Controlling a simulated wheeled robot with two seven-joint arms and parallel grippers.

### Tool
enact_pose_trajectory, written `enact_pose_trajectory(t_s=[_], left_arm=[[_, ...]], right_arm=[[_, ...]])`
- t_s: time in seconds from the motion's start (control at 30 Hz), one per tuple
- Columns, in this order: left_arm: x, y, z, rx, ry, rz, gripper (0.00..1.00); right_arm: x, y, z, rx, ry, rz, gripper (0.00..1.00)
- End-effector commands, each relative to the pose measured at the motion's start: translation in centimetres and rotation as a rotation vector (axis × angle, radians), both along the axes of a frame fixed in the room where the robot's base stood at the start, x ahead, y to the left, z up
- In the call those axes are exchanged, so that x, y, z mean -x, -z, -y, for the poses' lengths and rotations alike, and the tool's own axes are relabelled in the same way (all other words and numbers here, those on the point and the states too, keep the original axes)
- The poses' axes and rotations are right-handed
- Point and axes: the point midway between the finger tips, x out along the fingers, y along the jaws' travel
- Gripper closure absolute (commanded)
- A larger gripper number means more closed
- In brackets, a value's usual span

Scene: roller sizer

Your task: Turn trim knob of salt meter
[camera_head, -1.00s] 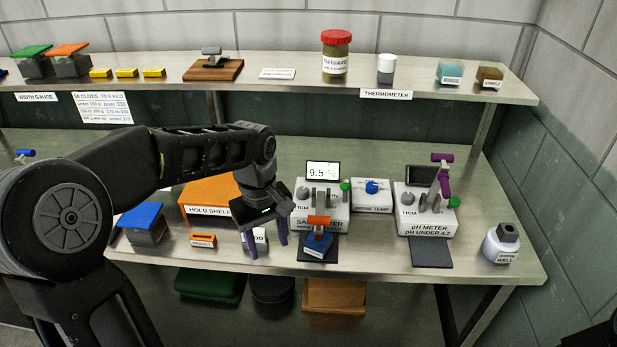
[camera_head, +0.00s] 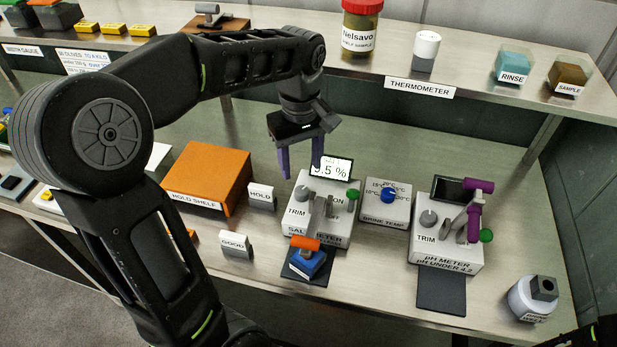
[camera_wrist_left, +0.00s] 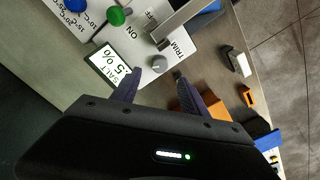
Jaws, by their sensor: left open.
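The salt meter (camera_head: 296,222) is a white box with a tilted display (camera_head: 331,168) reading 9.5 %. Its grey trim knob (camera_head: 301,193) sits at the left of the top face, marked TRIM. My left gripper (camera_head: 301,173) is open and empty, pointing down near the knob. In the left wrist view the knob (camera_wrist_left: 159,63) shows just beyond and between the two purple fingertips (camera_wrist_left: 157,74), with no visible contact. One finger partly covers the display (camera_wrist_left: 112,66) there. My right gripper is not visible.
A grey lever and green ON knob (camera_head: 353,194) stand right of the trim knob. A blue block with an orange handle (camera_head: 308,262) sits in front. The brine temp box (camera_head: 384,207) and pH meter (camera_head: 447,252) stand right, the orange hold shelf (camera_head: 211,170) left.

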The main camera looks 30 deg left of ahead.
Motion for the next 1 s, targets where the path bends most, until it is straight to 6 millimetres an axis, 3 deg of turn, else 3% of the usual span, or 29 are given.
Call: enact_pose_trajectory(t_s=[0.27, 0.73, 1.0], left_arm=[[0.0, 0.5, 0.0, 0.0, 0.0, -0.001, 0.48], [0.1, 6.7, 0.0, 0.001, 0.001, -0.004, 0.48], [0.0, 7.9, 0.0, 0.0, 0.0, 0.0, 0.48]], right_arm=[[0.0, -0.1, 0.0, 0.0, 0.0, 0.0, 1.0], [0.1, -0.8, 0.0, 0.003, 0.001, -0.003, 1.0], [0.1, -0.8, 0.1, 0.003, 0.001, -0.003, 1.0]])
